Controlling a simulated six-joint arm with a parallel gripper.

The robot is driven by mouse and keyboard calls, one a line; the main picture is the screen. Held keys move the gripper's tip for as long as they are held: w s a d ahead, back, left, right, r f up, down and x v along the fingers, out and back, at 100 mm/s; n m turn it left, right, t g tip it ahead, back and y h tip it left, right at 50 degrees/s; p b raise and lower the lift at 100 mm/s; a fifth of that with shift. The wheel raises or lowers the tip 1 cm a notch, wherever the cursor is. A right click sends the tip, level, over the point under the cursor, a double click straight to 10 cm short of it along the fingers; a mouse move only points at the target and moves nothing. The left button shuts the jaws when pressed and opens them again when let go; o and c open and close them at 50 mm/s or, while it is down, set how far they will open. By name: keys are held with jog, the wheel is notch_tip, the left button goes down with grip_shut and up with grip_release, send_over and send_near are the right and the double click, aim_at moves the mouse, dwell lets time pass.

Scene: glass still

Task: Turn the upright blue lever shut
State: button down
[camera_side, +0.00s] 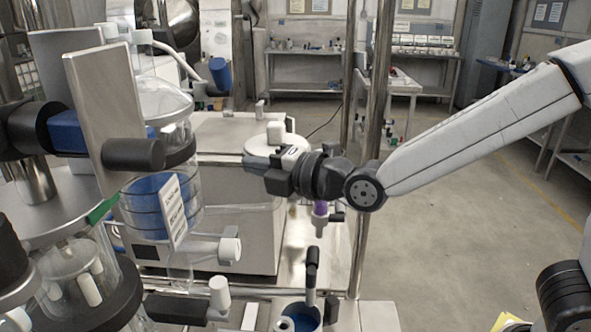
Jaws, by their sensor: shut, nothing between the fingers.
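My gripper (262,172) is in the middle of the view, pointing left, in front of the steel box. Its dark fingers are shut with nothing seen between them. A blue, nearly upright cylindrical piece (220,74) stands at the upper left, above and apart from my gripper in the picture; I cannot tell for sure that it is the lever. A white valve handle (230,249) sits below and left of my gripper, on the glass outlet. Any other blue lever is hidden or too small to tell.
A vertical steel post (371,90) stands close by my wrist. Open floor lies to the right.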

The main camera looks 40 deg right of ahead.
aim_at(230, 91)
jog(key=s+d+r+n+t, duration=0.1)
jog(key=s+r+n+t, duration=0.1)
jog(key=t, duration=0.1)
jog(key=s+d+r+n+t, duration=0.1)
jog(key=r+n+t, duration=0.1)
jog(key=shift+s+d+y, duration=0.1)
jog(key=shift+d+y, duration=0.2)
jog(key=shift+d+r+x, duration=0.2)
jog(key=shift+d+x, duration=0.2)
jog(key=shift+x, duration=1.75)
jog(key=shift+d+r+x, duration=0.25)
jog(key=shift+d+x, duration=0.15)
jog(key=shift+x, duration=1.75)
jog(key=shift+d+r+x, duration=0.2)
jog(key=shift+d+x, duration=0.25)
jog(key=shift+x, duration=1.7)
